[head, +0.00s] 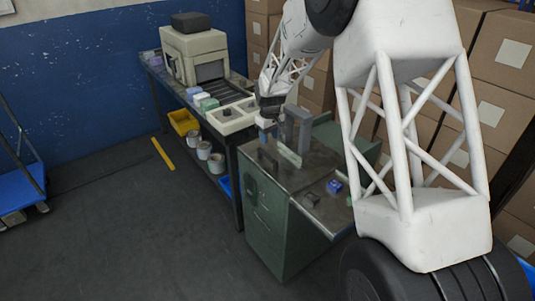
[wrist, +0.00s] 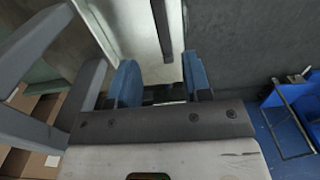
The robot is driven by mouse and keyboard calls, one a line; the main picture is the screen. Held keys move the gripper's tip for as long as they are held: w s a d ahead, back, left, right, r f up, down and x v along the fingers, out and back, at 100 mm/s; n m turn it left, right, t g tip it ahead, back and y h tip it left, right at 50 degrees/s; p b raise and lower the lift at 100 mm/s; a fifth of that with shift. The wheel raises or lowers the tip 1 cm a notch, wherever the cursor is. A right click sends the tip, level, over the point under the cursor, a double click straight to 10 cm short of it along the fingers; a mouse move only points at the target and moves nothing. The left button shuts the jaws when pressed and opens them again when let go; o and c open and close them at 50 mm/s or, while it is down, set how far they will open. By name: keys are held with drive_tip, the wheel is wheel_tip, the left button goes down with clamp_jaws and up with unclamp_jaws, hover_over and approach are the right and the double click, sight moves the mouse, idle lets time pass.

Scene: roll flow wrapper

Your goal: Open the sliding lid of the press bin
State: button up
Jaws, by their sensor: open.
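My gripper (head: 266,127) hangs over the left back part of the green cabinet's dark top, beside a grey upright frame (head: 301,127). In the wrist view my gripper (wrist: 160,82) has its two blue fingertips apart, with nothing held between them. A pale panel (wrist: 128,28) lies beyond the fingertips, with a dark bar (wrist: 161,24) along it, ending near the gap between them. This may be the press bin's lid and handle, but I cannot tell for sure. I cannot tell whether the fingers touch the bar.
The green cabinet (head: 262,224) has a side shelf with a blue block (head: 334,187) on it. A long bench with a beige machine (head: 194,54) stands behind left. Stacked cartons (head: 499,53) fill the right. A blue cart (head: 22,187) stands at far left; the floor between is clear.

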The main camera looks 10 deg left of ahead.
sight(268, 154)
drive_tip(key=shift+w+a+f, duration=0.35)
drive_tip(key=shift+a+f, duration=0.15)
drive_tip(key=shift+f, duration=0.05)
drive_tip(key=shift+f, duration=0.2)
drive_tip(key=shift+f, duration=3.75)
drive_tip(key=shift+c, duration=0.3)
clamp_jaws()
